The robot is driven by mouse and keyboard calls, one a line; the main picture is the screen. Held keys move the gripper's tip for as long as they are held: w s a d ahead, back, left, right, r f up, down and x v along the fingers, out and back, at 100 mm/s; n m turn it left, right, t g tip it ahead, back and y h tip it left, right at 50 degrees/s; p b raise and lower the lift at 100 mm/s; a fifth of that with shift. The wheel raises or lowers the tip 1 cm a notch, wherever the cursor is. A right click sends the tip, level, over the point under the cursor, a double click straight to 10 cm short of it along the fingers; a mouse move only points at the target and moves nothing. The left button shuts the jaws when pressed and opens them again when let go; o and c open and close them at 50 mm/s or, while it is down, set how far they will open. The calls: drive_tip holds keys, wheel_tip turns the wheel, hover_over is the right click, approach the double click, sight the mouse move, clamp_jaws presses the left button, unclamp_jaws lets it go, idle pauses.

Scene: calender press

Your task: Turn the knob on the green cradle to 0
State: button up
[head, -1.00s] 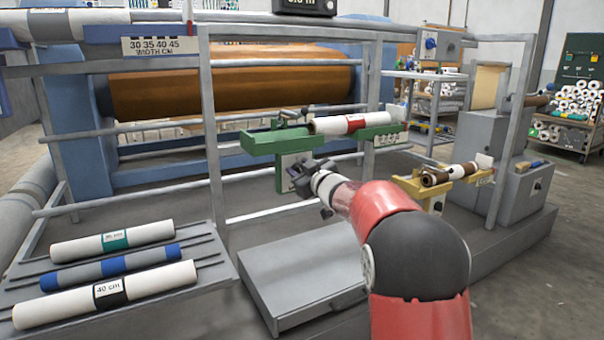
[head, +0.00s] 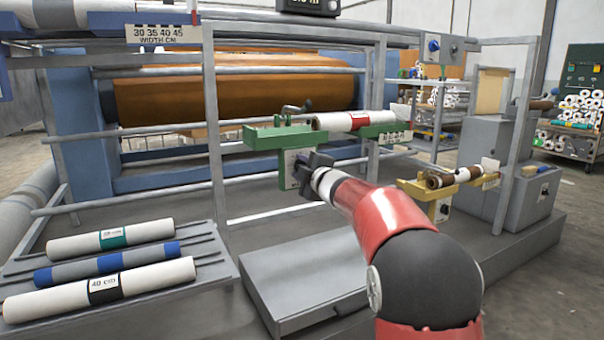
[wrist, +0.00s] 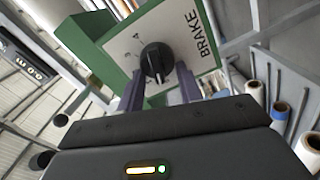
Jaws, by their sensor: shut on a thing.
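The green cradle (head: 268,138) is on the machine frame, holding a white roll with a red band (head: 343,121). Its brake panel (head: 287,170) hangs below its left part. In the wrist view the white panel (wrist: 187,35) reads BRAKE and carries a black round knob (wrist: 157,60) with a light pointer line. My gripper (wrist: 159,88) has its two fingers on either side of the knob, shut on it. In the head view my gripper (head: 306,172) is at the panel and hides the knob.
A yellow cradle (head: 447,185) with a brown-ended roll is to the right. Several rolls (head: 110,262) lie on a rack at the left. A grey box (head: 310,270) stands low in front. Frame posts (head: 213,140) stand near my arm.

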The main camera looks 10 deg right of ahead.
drive_tip(key=shift+f+n+b, duration=0.2)
drive_tip(key=shift+n+b, duration=0.1)
drive_tip(key=shift+n, duration=0.4)
drive_tip(key=o, duration=1)
drive_tip(key=shift+r, duration=0.1)
drive_tip(key=shift+s, duration=0.1)
drive_tip(key=v, duration=0.7)
drive_tip(key=shift+s+d, duration=0.1)
drive_tip(key=shift+s, duration=0.2)
